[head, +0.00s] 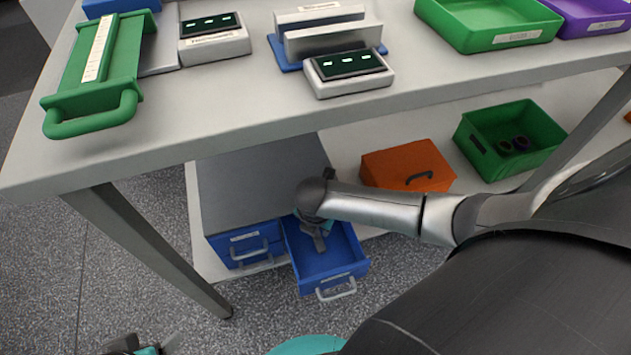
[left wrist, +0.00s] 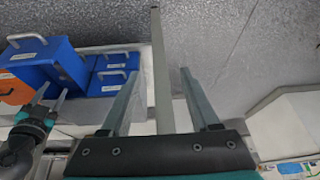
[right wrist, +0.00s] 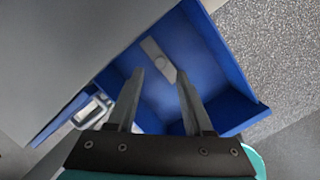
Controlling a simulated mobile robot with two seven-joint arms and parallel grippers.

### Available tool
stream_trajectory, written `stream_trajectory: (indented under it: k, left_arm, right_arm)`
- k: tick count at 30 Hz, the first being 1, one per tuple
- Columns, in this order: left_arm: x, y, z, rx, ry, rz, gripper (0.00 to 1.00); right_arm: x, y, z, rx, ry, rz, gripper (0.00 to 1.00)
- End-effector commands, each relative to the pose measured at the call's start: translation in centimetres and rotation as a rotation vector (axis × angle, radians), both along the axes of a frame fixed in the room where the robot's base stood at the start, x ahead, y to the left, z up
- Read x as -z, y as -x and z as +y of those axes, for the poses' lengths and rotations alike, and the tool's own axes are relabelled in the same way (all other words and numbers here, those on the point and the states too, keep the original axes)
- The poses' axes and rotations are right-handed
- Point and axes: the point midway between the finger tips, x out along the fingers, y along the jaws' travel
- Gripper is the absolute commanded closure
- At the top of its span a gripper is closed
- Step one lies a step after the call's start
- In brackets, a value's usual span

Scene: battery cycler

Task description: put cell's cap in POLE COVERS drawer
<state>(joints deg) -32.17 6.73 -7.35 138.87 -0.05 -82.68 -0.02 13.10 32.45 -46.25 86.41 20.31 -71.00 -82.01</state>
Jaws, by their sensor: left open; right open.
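A blue drawer (head: 338,266) is pulled out of the grey cabinet (head: 260,180) under the table; its label is too small to read. My right gripper (head: 319,243) points down into this drawer, open. My left gripper (left wrist: 158,80) is open and empty, away from the drawer, beside a table leg. No cell is clearly identifiable.
A shut blue drawer (head: 246,244) sits left of the open one. An orange box (head: 408,166) and a green bin (head: 510,118) stand on the lower shelf. The table edge (head: 250,143) overhangs the cabinet, and a table leg (head: 150,245) stands at left.

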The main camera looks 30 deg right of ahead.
Motion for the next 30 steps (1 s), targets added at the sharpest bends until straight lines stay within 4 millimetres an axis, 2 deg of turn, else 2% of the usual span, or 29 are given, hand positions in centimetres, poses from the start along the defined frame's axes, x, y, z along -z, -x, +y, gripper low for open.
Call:
stream_trajectory:
  k: [1,10,18,24,30]
  left_arm:
    - [0.5,-0.1,0.0,0.0,-0.001,0.012,0.38]
    - [4.3,0.0,-0.1,0.003,-0.007,0.064,0.38]
    - [7.6,0.7,0.0,0.005,-0.013,0.112,0.38]
    - [9.4,1.4,0.1,0.005,-0.017,0.137,0.38]
    - [10.4,1.9,0.2,0.006,-0.018,0.149,0.38]
  right_arm:
    - [-0.8,0.1,0.0,-0.001,0.0,0.0,0.49]
    - [-3.5,0.6,0.4,0.0,0.0,0.0,0.49]
    - [-6.0,1.0,0.8,0.0,-0.001,0.0,0.49]
    - [-7.4,1.3,1.0,0.0,-0.001,0.001,0.49]
    - [-8.0,1.5,1.2,0.005,-0.004,0.0,0.49]
